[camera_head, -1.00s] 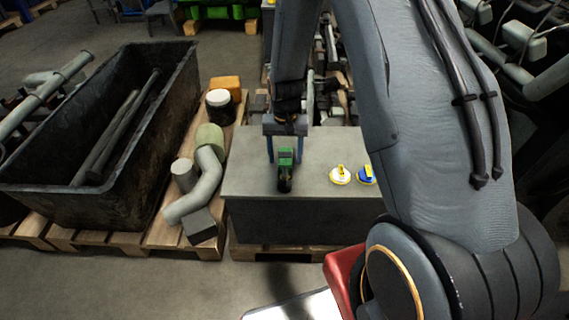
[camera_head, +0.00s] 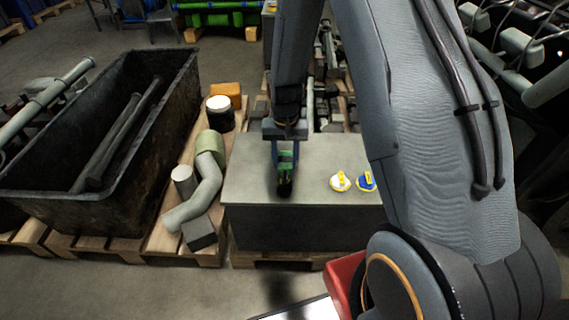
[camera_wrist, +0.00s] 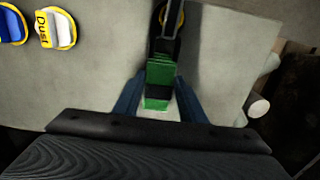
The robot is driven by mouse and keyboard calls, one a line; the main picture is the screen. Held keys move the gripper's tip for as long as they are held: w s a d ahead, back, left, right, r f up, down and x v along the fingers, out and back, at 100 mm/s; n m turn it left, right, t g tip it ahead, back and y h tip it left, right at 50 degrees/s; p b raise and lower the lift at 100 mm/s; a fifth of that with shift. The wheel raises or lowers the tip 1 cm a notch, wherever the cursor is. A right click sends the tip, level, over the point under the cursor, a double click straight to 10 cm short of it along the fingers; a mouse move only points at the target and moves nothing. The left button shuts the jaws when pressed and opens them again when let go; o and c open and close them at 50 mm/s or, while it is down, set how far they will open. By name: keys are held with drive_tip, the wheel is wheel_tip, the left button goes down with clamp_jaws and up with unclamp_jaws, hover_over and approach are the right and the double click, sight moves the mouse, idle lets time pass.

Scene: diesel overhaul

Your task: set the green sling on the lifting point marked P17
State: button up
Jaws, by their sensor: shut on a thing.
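The green sling (camera_head: 286,170) hangs below my gripper (camera_head: 285,163), over the top of a grey block. My gripper is shut on the sling, with its blue fingers on either side. In the wrist view the green and black sling (camera_wrist: 160,82) lies between my fingers (camera_wrist: 158,98). A dark part runs from it toward the top edge, where a yellow ring (camera_wrist: 173,12) shows partly behind it. I cannot tell whether the sling touches the ring or the block. No P17 mark is readable.
The grey block (camera_head: 245,185) also bears a yellow-and-white disc (camera_head: 340,182) and a yellow-and-blue disc (camera_head: 366,181) to the right. The white one reads "Dust" in the wrist view. Left are a pallet with pipe pieces (camera_head: 205,185) and a dark bin (camera_head: 60,212).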

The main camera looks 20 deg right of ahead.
sight(285, 163)
wheel_tip(285, 163, up, 11)
drive_tip(key=p, duration=0.2)
idle(0.5)
drive_tip(key=shift+p, duration=0.3)
drive_tip(key=shift+r+p, duration=1.4)
